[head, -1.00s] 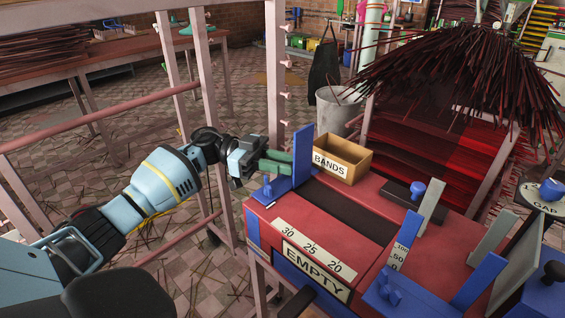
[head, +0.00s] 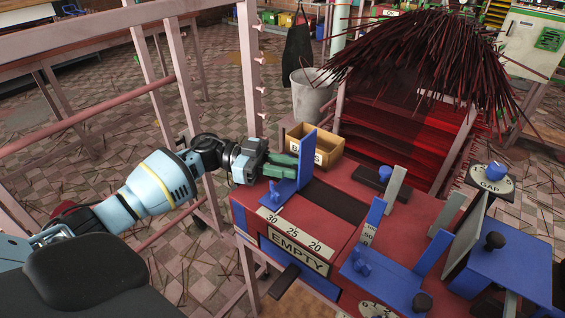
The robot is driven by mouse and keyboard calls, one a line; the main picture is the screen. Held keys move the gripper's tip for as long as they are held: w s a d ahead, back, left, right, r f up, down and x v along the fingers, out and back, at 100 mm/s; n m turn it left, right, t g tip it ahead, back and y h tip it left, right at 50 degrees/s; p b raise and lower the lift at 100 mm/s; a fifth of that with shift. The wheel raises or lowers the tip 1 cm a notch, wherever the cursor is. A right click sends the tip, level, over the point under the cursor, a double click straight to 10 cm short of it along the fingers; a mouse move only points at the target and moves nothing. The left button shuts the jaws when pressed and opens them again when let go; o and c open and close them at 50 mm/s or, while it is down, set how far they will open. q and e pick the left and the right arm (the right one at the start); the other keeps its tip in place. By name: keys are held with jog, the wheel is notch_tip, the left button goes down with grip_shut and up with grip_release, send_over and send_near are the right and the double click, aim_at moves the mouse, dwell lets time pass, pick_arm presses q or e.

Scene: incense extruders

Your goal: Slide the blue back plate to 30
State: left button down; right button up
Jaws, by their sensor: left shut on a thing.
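The blue back plate (head: 307,158) stands upright at the left end of the red extruder table (head: 338,180). Its foot runs to the front edge, close to the 30 mark on the white scale (head: 292,231), which reads 30, 25, 20 from left to right. My left gripper (head: 284,166) comes from the left, its green fingers shut on the blue back plate's left side. The fingertips' exact contact is partly hidden. A dark slot strip lies right of the plate. My right gripper is out of view.
A wooden BANDS box (head: 328,147) stands just behind the plate, partly covered by it. An EMPTY sign (head: 297,252) is on the front face. Other blue fixtures (head: 385,280) stand to the right. The dark strip beside the plate is clear.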

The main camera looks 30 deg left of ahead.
pick_arm(q)
jog(key=c, duration=1.2)
grip_release()
jog(key=shift+d, duration=0.1)
jog(key=b+v, duration=0.1)
jog(key=v, duration=0.5)
jog(key=shift+a+f, duration=0.1)
jog(key=shift+a, duration=0.2)
jog(key=shift+s+a, duration=0.3)
jog(key=shift+a, duration=0.35)
